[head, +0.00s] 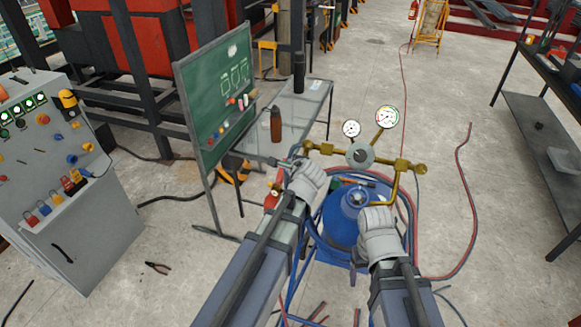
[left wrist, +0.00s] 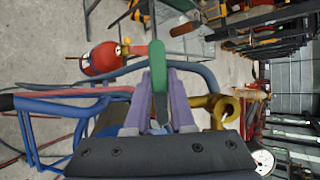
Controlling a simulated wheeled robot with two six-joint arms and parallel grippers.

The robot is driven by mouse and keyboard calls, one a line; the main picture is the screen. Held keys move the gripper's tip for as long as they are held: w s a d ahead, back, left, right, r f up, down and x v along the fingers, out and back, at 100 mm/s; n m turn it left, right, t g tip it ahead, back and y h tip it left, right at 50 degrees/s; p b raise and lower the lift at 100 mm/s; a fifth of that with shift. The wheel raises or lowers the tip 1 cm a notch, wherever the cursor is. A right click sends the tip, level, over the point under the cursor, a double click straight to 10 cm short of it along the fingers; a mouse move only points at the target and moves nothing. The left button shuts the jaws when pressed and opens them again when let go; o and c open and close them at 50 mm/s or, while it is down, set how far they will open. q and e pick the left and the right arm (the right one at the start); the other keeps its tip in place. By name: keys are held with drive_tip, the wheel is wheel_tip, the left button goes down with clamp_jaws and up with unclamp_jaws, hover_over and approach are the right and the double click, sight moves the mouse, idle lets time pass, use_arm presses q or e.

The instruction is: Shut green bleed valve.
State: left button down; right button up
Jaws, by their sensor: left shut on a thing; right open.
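The green bleed valve handle (left wrist: 157,62) stands between the two purple-grey fingers of my left gripper (left wrist: 160,88) in the left wrist view; the fingers are shut on it. In the head view my left gripper (head: 289,163) is left of the brass regulator (head: 360,156), and the handle cannot be made out clearly there. A brass fitting (left wrist: 220,107) is right of the fingers in the left wrist view. My right gripper (head: 376,214) is open over the blue cylinder (head: 341,222); its fingers are mostly hidden by its own wrist.
Two dial gauges (head: 387,117) rise above the regulator. A red bottle (left wrist: 103,58) lies beyond the cart's blue tubing (left wrist: 40,140). A green chalkboard (head: 218,85) and a glass table (head: 312,103) stand behind. Red and blue hoses (head: 466,200) run over open floor at right.

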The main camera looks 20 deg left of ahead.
use_arm(q)
drive_tip(key=c, duration=0.8)
unclamp_jaws()
drive_tip(key=shift+o, duration=0.2)
drive_tip(key=p+v, duration=0.4)
drive_tip(key=v, duration=0.3)
drive_tip(key=shift+s+d+r, duration=0.2)
drive_tip(key=shift+s, duration=0.1)
